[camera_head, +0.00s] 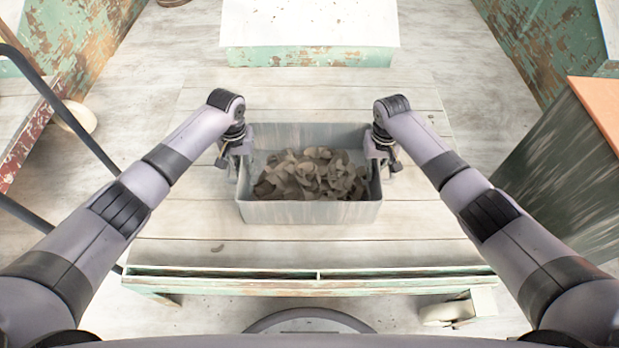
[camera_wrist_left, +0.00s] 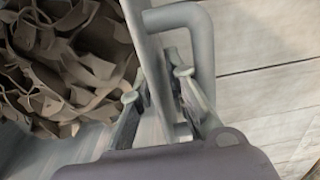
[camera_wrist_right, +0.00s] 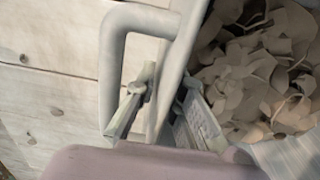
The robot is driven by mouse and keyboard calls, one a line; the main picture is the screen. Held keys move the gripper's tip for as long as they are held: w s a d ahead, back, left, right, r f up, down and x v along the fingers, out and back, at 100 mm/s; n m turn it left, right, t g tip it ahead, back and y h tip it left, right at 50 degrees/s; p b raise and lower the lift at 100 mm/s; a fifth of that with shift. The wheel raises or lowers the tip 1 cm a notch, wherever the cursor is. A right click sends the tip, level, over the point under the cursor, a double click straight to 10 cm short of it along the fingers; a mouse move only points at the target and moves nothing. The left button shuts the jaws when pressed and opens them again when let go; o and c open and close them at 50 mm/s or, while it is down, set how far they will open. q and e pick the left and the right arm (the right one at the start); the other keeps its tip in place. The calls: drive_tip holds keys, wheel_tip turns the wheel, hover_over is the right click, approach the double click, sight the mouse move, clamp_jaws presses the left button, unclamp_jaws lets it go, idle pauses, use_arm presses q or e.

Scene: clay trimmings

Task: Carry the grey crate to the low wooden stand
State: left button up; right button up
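The grey crate (camera_head: 310,212) is upright over the pale plank table (camera_head: 310,248), full of curled brown clay trimmings (camera_head: 312,175). I cannot tell whether its base touches the planks. My left gripper (camera_head: 236,150) is at the crate's left end; in the left wrist view its fingers (camera_wrist_left: 157,86) straddle the end wall beside the bent handle (camera_wrist_left: 205,55) and look closed on the wall. My right gripper (camera_head: 382,150) is at the right end; its fingers (camera_wrist_right: 165,92) likewise clasp the wall beside the handle (camera_wrist_right: 112,70). A low stand (camera_head: 310,57) with white top and peeling green sides is beyond the table.
A dark cabinet with an orange top (camera_head: 570,160) stands at the right. A worn red-edged bench (camera_head: 30,130) stands at the left, with a pale round object (camera_head: 78,118) beside it.

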use_arm(q)
drive_tip(key=shift+f, duration=0.4)
clamp_jaws()
drive_tip(key=shift+r, duration=0.15)
idle(0.6)
